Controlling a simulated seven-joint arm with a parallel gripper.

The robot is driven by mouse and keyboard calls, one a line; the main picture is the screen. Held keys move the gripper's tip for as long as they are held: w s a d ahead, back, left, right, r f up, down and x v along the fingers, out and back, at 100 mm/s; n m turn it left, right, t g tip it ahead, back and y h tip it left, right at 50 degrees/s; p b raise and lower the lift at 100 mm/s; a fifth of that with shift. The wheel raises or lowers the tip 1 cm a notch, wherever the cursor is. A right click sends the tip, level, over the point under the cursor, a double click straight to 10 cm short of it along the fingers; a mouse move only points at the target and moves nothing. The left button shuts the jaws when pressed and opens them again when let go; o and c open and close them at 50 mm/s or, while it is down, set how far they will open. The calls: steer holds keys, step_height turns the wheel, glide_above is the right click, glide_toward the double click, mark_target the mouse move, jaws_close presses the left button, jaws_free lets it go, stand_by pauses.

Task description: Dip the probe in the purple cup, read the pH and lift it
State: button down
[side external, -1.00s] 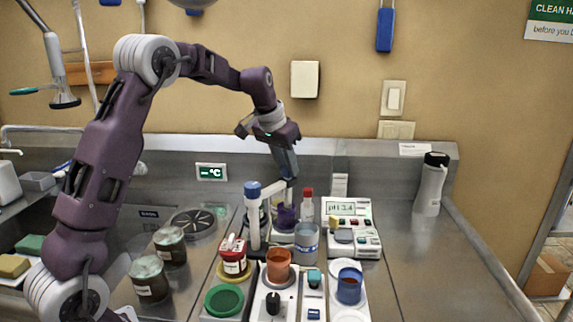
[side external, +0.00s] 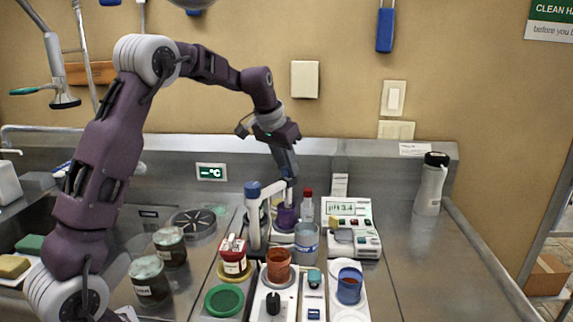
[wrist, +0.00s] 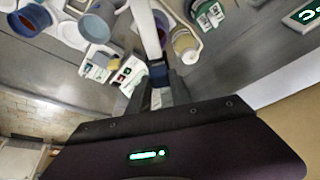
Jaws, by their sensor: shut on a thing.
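The purple cup (side external: 286,216) stands behind the clear beaker, right of the white stand with a blue cap. My gripper (side external: 290,180) is above it, pointing down, and is shut on the slim pale probe (side external: 290,196). The probe hangs upright over the cup, its lower end at or inside the mouth; the tip is hidden, so I cannot tell its depth. The pH meter (side external: 348,222) stands to the right; its small display seems to read pH 3.4. In the wrist view, my gripper (wrist: 157,72) points away from the camera among the cups.
Close around are the white stand (side external: 254,220), the clear beaker (side external: 306,243) and a red-capped bottle (side external: 307,208). In front are an orange cup (side external: 278,266), a blue cup (side external: 349,286) and a red-lidded jar (side external: 234,262). The counter at right is clear up to a grey flask (side external: 430,185).

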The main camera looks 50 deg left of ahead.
step_height(320, 180, up, 6)
steer(key=shift+r, duration=0.1)
steer(key=shift+w, duration=0.1)
steer(key=c, duration=1.2)
jaws_free()
steer(key=shift+o, duration=0.2)
steer(key=v, duration=0.7)
